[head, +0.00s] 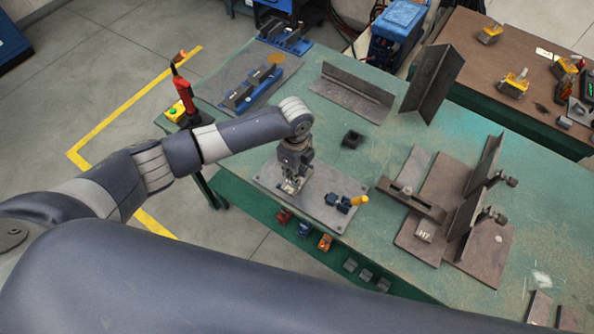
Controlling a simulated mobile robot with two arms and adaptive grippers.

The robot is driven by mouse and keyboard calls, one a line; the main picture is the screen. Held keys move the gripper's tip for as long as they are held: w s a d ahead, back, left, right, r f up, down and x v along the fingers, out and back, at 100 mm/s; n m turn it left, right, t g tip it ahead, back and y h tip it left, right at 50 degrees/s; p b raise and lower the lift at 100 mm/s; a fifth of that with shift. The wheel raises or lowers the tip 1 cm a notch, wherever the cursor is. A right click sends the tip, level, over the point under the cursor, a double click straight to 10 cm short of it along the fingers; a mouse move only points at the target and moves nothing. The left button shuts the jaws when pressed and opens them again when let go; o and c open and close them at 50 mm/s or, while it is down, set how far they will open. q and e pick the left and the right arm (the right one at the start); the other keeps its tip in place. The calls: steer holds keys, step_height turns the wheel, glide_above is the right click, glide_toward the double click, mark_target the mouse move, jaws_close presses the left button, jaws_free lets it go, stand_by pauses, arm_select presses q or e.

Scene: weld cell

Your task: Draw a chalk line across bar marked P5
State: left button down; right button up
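My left gripper (292,184) points down over a grey plate (318,217) near the front edge of the green table. Its fingertips are small and partly hidden, so I cannot tell whether it is open or shut, or holds anything. I cannot read a P5 mark on any bar. A flat bar (416,165) lies beside a brown plate fixture, and short flat pieces (540,308) lie at the lower right. A small block (425,230) on the fixture carries a tag that looks like H7. I cannot make out a stick of chalk. My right gripper is out of view.
Angle irons (352,91) stand at the back. A small dark box (352,139) is behind the gripper. White smudges (541,280) mark the table (555,222) at right. The middle is fairly clear.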

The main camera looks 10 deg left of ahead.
arm_select(q)
steer(key=shift+w+a, duration=0.15)
steer(key=shift+a, duration=0.35)
steer(key=shift+w+a+p, duration=0.1)
steer(key=shift+a+p, duration=0.2)
steer(key=shift+a, duration=0.1)
steer(key=shift+w+a, duration=0.2)
steer(key=shift+a, duration=0.2)
steer(key=shift+w+a, duration=0.1)
steer(key=shift+a, duration=0.15)
step_height(320, 180, up, 7)
steer(key=p, duration=0.4)
stand_by(0.4)
